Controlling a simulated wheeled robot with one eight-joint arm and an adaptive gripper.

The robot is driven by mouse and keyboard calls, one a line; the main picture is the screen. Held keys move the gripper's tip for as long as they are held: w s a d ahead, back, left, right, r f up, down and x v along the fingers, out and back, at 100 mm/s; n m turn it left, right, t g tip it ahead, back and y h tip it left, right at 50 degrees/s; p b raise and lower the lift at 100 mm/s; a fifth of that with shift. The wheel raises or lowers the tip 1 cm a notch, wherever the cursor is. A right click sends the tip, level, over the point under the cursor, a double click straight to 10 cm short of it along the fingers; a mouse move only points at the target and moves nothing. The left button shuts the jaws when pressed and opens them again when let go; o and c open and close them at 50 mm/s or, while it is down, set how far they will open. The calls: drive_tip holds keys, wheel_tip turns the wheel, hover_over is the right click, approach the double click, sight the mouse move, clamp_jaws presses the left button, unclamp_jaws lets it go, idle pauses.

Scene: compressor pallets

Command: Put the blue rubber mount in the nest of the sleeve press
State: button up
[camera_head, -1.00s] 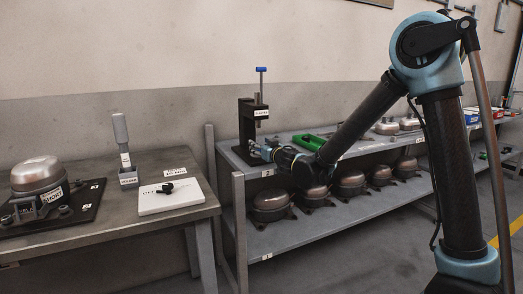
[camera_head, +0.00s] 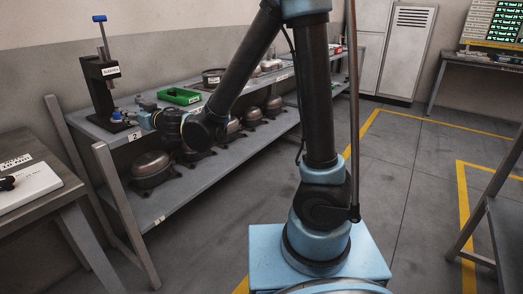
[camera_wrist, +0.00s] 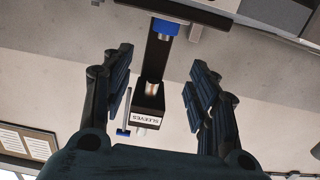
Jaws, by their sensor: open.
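The sleeve press (camera_head: 103,84) is a black upright stand with a white label and a blue-topped lever, at the near end of the shelf. It appears upside down in the wrist view (camera_wrist: 149,100). The blue rubber mount (camera_wrist: 165,27) sits at the press base, below the metal ram, where the nest is; the nest itself is hidden. The mount also shows small in the head view (camera_head: 116,115). My gripper (camera_wrist: 160,62) is open and empty, its two fingers spread wide. In the head view my gripper (camera_head: 138,110) is just right of the press base, apart from the mount.
A green tray (camera_head: 180,95) is right of the press on the same shelf top. Several compressors (camera_head: 151,168) stand on the lower shelf under my arm. A work table (camera_head: 40,215) with a white board (camera_head: 30,187) is at the left.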

drive_tip(key=w+d+m+t+h, duration=0.25)
drive_tip(key=w+d, duration=0.25)
drive_tip(key=d, duration=0.4)
drive_tip(key=w+d+m+t+h, duration=0.15)
drive_tip(key=w+d+h, duration=0.35)
drive_tip(key=d, duration=0.5)
drive_tip(key=w+d+f+m+g+h, duration=0.2)
drive_tip(key=d+m+h, duration=0.25)
drive_tip(key=d, duration=1.55)
drive_tip(key=s+d+f+m+g+h, duration=0.1)
drive_tip(key=s+d+f+g+h, duration=0.15)
drive_tip(key=s+d+f, duration=0.4)
drive_tip(key=s+d+f+g+h, duration=0.1)
drive_tip(key=s+d+g, duration=0.25)
drive_tip(key=d, duration=0.65)
drive_tip(key=s+d+f+g+y, duration=0.1)
drive_tip(key=s+f+g, duration=0.1)
drive_tip(key=s, duration=0.7)
drive_tip(key=s+d+f+g, duration=0.2)
drive_tip(key=s+f, duration=0.2)
drive_tip(key=s, duration=0.5)
drive_tip(key=shift+f+m+g+y, duration=0.25)
drive_tip(key=shift+m+g+y, duration=0.05)
drive_tip(key=shift+m+y, duration=0.05)
drive_tip(key=shift+d, duration=0.1)
